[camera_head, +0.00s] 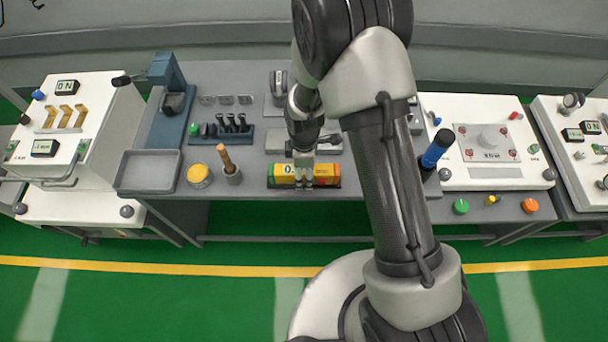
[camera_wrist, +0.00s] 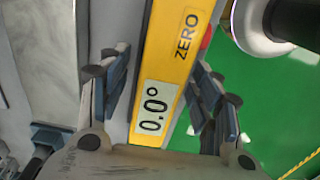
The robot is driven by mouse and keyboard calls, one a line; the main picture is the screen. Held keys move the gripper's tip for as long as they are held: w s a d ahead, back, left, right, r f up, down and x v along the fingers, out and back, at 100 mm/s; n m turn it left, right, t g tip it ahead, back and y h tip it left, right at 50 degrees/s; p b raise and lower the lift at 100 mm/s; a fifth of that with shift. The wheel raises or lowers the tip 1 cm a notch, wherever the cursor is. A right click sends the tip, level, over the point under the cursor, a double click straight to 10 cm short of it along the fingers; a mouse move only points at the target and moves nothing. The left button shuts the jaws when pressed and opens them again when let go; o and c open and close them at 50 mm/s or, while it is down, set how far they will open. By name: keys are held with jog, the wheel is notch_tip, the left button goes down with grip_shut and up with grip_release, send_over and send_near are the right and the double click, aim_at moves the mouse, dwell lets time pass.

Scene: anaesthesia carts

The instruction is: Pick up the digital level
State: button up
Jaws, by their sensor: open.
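The digital level (camera_head: 325,170) is a yellow bar with a red part and a dark base, lying along the front edge of the grey bench. In the wrist view the level (camera_wrist: 173,62) runs between my fingers and shows a "0.0°" display and the word "ZERO". My gripper (camera_head: 305,178) is over the level, pointing down at its middle. In the wrist view my gripper (camera_wrist: 160,98) is open, with one finger on each side of the level and visible gaps to it. The level's ends are outside the wrist view.
A grey tray (camera_head: 148,171), a yellow-topped jar (camera_head: 199,175) and a cup with a wooden-handled tool (camera_head: 231,175) stand left of the level. A blue-capped cylinder (camera_head: 437,150) stands to the right. Green floor (camera_head: 240,222) is open in front of the bench.

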jog(key=shift+c, duration=0.3)
jog(key=c, duration=1.2)
jog(key=shift+c, duration=0.3)
